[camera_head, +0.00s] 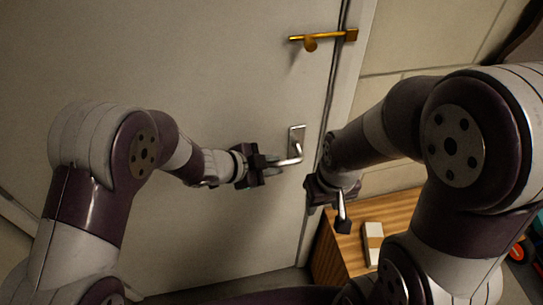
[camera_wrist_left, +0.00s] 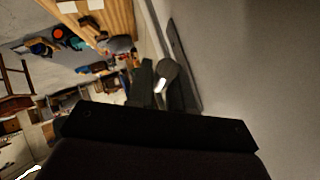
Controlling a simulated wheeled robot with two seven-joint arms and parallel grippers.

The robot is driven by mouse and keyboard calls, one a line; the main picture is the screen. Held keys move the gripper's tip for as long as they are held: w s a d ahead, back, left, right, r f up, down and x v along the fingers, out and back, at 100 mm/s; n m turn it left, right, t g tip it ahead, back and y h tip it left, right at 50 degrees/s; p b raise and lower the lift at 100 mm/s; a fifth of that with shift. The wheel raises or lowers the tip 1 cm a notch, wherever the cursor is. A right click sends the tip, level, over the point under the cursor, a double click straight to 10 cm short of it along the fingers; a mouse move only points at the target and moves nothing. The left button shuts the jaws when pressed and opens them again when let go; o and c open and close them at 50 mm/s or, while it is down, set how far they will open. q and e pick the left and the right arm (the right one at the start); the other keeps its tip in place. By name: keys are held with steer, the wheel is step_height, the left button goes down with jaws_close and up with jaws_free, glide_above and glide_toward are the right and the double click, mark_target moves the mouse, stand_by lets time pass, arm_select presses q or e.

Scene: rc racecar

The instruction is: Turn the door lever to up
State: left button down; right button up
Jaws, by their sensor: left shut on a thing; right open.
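The silver door lever (camera_head: 292,160) sits on a metal plate (camera_head: 297,138) near the right edge of the white door (camera_head: 210,60). Its handle points left and looks close to horizontal. My left gripper (camera_head: 270,163) is shut on the handle's free end, which its fingers partly hide. In the left wrist view, the lever's rounded end (camera_wrist_left: 166,70) shows beside a dark finger of my left gripper (camera_wrist_left: 157,92), with the plate (camera_wrist_left: 183,65) behind it. My right gripper (camera_head: 343,212) is open and empty, to the right of and below the lever, above a wooden cabinet.
A brass latch (camera_head: 322,37) crosses the door edge above the lever. The wooden cabinet (camera_head: 400,210), with a small pale box (camera_head: 372,243) on it, stands right of the door. Several small objects lie on the floor in the left wrist view. The door face left of the lever is clear.

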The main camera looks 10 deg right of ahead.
arm_select(q)
steer(key=shift+r+p, duration=0.15)
steer(key=shift+p, duration=0.2)
steer(key=c, duration=1.1)
jaws_free()
steer(key=p+v, duration=0.1)
steer(key=v, duration=1.1)
steer(key=shift+r, duration=0.45)
steer(key=shift+a+f+y, duration=0.1)
steer(key=shift+a+y, duration=0.05)
steer(key=shift+y, duration=0.15)
